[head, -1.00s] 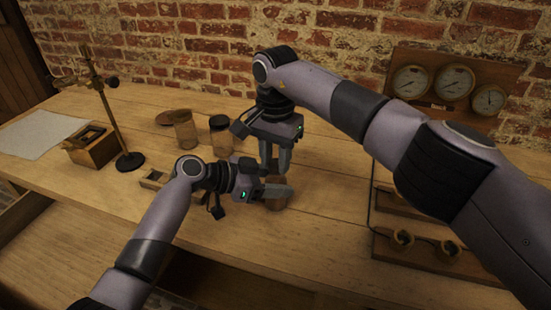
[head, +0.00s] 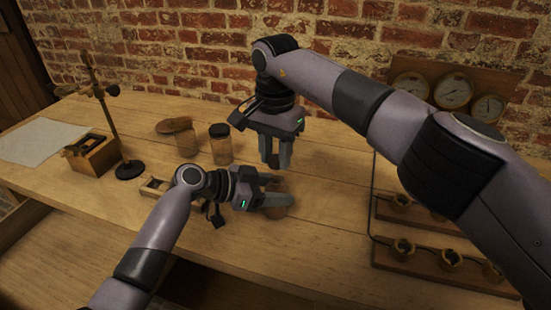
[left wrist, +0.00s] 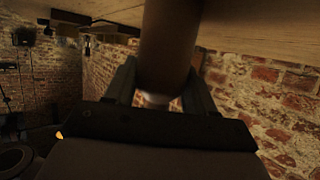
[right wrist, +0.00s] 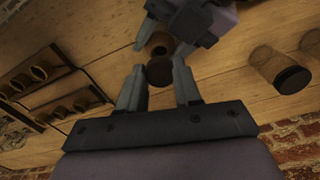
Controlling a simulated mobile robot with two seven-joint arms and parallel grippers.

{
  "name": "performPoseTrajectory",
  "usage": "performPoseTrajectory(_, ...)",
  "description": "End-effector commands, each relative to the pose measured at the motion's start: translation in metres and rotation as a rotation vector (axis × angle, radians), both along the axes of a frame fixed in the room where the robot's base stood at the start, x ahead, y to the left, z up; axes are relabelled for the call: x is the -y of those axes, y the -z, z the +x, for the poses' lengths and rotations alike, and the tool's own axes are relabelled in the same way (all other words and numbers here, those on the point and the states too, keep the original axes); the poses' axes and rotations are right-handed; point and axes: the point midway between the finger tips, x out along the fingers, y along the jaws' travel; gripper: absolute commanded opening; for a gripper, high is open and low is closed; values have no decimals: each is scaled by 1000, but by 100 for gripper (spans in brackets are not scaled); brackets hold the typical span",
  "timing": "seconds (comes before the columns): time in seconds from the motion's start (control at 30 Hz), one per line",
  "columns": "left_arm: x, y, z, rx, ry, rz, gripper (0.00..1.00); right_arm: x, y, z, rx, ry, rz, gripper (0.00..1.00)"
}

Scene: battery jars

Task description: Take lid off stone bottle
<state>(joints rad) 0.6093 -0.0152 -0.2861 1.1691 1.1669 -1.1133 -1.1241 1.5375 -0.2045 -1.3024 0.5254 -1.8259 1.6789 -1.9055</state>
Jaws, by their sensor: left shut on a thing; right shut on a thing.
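The stone bottle is a brown cylinder (left wrist: 168,45) between my left gripper's fingers in the left wrist view, where its far end looks pale. My left gripper (head: 280,197) is shut on it. In the head view the fingers hide most of the bottle (head: 277,212). The right wrist view shows its round open mouth (right wrist: 158,42). My right gripper (head: 277,162) is shut on the round brown lid (right wrist: 160,70), above the bottle and apart from it. In the head view the fingers mostly hide the lid.
Two jars stand behind on the left, one dark-capped (head: 220,145) and one open (head: 187,145), with a brown disc (head: 174,125) by it. A gauge panel and racks of cups (head: 402,246) are at right.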

Motion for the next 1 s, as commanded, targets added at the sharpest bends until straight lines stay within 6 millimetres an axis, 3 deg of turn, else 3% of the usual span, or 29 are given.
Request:
performPoseTrajectory(0.13,0,0,0,0,0,0,0,0,-20,0,2,1,0,0)
performPoseTrajectory(0.37,0,0,0,0,0,0,0,0,-22,0,0,0,0,0)
performPoseTrajectory(0.4,0,0,0,0,0,0,61,0,-22,0,0,0,0,0)
performPoseTrajectory(0.47,0,0,0,0,0,0,80,0,-22,0,0,0,0,0)
performPoseTrajectory(0.5,0,0,0,0,0,0,84,0,-22,0,0,0,0,0)
performPoseTrajectory(0.8,-1,0,0,0,0,0,84,0,-22,0,0,0,0,0)
performPoseTrajectory(1.0,-18,-7,-6,2,-1,1,84,0,-22,0,0,0,0,0)
